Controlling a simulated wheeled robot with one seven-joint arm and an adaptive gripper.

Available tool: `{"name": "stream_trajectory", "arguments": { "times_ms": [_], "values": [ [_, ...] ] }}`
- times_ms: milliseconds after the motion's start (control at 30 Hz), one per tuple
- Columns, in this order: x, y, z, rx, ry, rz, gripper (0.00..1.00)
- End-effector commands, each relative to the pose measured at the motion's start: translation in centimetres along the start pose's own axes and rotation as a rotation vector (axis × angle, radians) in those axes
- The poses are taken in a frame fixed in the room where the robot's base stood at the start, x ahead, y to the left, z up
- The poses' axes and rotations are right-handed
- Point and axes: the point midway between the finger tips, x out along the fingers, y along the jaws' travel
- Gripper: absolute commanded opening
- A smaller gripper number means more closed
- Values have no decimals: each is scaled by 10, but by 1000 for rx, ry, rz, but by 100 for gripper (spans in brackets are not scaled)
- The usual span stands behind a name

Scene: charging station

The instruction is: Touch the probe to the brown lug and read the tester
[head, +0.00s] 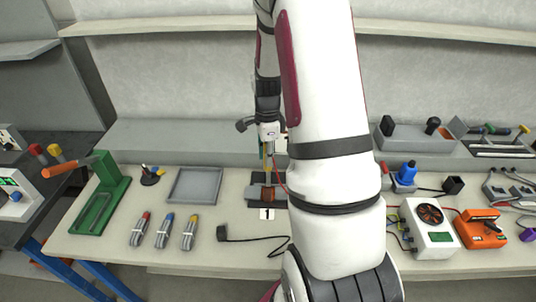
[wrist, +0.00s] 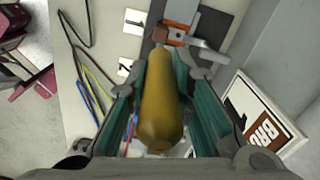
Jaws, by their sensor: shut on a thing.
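My gripper (wrist: 160,85) is shut on the yellow-brown handle of the probe (wrist: 158,110) in the wrist view. In the head view my gripper (head: 268,140) points down over the small dark stand at the table's middle. A brown lug (wrist: 170,35) shows just beyond the probe's far end in the wrist view, and a brown-orange block (head: 267,193) shows below my gripper in the head view. The probe's tip is hidden, so contact cannot be told. An orange meter (head: 482,228), likely the tester, stands at the right; its reading is too small to read.
A black cable (head: 222,234) lies in front. A printed sign (wrist: 262,118) stands right in the wrist view.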

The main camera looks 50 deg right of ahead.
Motion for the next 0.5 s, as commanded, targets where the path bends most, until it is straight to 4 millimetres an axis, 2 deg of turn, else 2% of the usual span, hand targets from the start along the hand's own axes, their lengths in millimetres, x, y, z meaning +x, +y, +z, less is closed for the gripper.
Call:
{"name": "stream_trajectory", "arguments": {
  "times_ms": [367,500],
  "values": [
    [1,-1,2,13,0,0,0],
    [9,-1,2,18,-1,2,0]
  ]
}}
